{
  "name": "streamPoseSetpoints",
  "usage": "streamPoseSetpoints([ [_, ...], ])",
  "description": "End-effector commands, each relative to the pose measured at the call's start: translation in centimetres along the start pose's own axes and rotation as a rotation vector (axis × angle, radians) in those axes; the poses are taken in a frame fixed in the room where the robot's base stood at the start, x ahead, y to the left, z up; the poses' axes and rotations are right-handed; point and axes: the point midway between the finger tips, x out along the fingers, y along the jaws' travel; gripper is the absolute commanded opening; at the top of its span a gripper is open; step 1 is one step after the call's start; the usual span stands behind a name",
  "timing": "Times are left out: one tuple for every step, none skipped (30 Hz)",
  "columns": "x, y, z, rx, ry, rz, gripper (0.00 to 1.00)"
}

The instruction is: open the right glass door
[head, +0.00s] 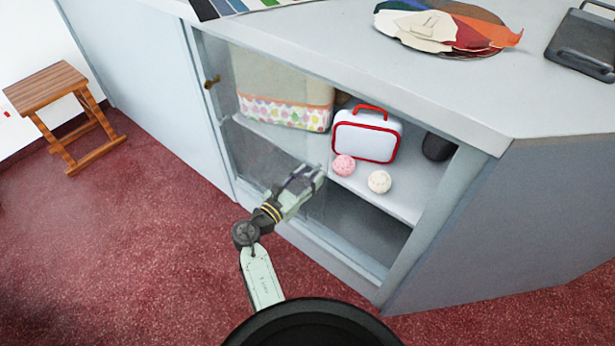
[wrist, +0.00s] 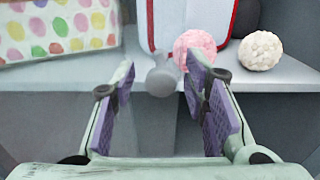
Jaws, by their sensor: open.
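A pale cabinet has a glass-fronted opening. A hazy glass pane (head: 262,152) covers its left part, while the right part looks clear. I cannot tell exactly where the right glass door's edges lie. A round grey knob (wrist: 160,82) shows in the wrist view, between my fingers. My gripper (head: 312,174) is at the cabinet front near the middle of the opening; it also shows in the wrist view (wrist: 160,67). Its fingers are open on either side of the knob, with gaps visible on both sides.
Inside, a shelf (head: 400,202) holds a dotted box (head: 285,112), a red-edged white case (head: 366,138), a pink ball (head: 343,165), a cream ball (head: 379,181) and a dark object (head: 438,147). A wooden stool (head: 60,100) stands left. The red carpet before the cabinet is clear.

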Motion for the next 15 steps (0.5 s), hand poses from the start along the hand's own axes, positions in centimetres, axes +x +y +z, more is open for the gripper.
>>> streamPoseSetpoints([
  [0.0,0.0,0.0,0.000,0.000,0.000,0.41],
  [0.0,0.0,0.0,0.000,0.000,0.000,0.41],
  [0.0,0.0,0.0,0.000,0.000,0.000,0.41],
  [0.0,0.0,0.0,0.000,0.000,0.000,0.41],
  [0.0,0.0,0.0,0.000,0.000,0.000,0.41],
  [0.0,0.0,0.0,0.000,0.000,0.000,0.41],
  [-0.1,0.0,0.0,0.000,0.000,0.000,0.41],
  [-0.2,0.0,0.0,0.000,0.000,0.001,0.41],
  [-0.4,0.1,0.0,0.000,0.000,0.002,0.41],
  [-0.7,0.1,0.0,0.000,0.000,0.002,0.41],
  [-1.1,0.1,0.0,0.000,0.000,0.003,0.41],
  [-1.7,0.1,0.0,0.000,0.001,0.003,0.41],
  [-2.2,0.1,-0.1,-0.001,0.001,0.004,0.41],
  [-2.7,0.0,-0.1,-0.001,0.001,0.003,0.41],
  [-3.6,0.1,0.0,0.000,0.001,0.004,0.41],
])
